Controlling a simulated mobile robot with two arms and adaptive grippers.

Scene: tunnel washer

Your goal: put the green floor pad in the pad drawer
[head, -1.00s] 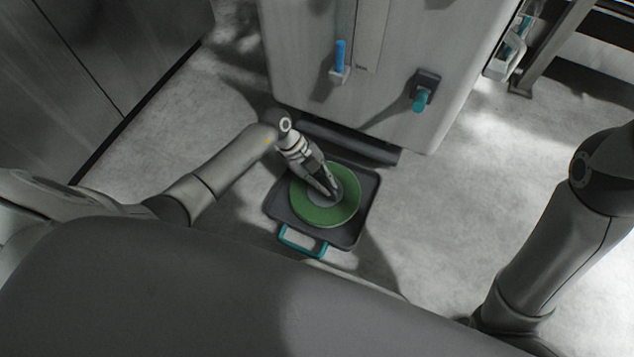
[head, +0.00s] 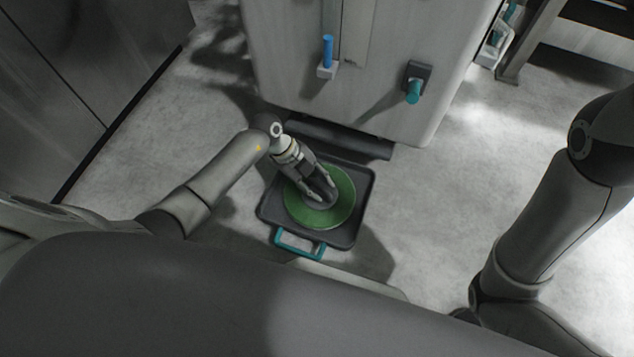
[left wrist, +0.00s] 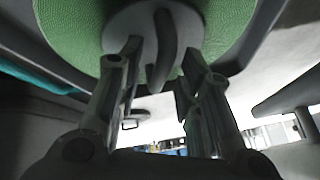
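The green floor pad (head: 306,214) is a round disc with a grey hub. It lies in the dark, square pad drawer (head: 364,186), which is pulled out at the foot of the grey machine and has a teal handle (head: 299,247). My left gripper (head: 328,196) is over the middle of the pad, its fingers spread. In the left wrist view the pad (left wrist: 70,22) fills the top, and the two fingers stand apart on either side of a grey peg (left wrist: 163,45) on the hub. My right gripper is out of view.
The grey machine front (head: 300,90) stands behind the drawer, with a blue lever (head: 327,50) and a teal knob (head: 413,92) jutting out. A dark cabinet (head: 90,80) is at left. Open floor (head: 440,190) lies right of the drawer.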

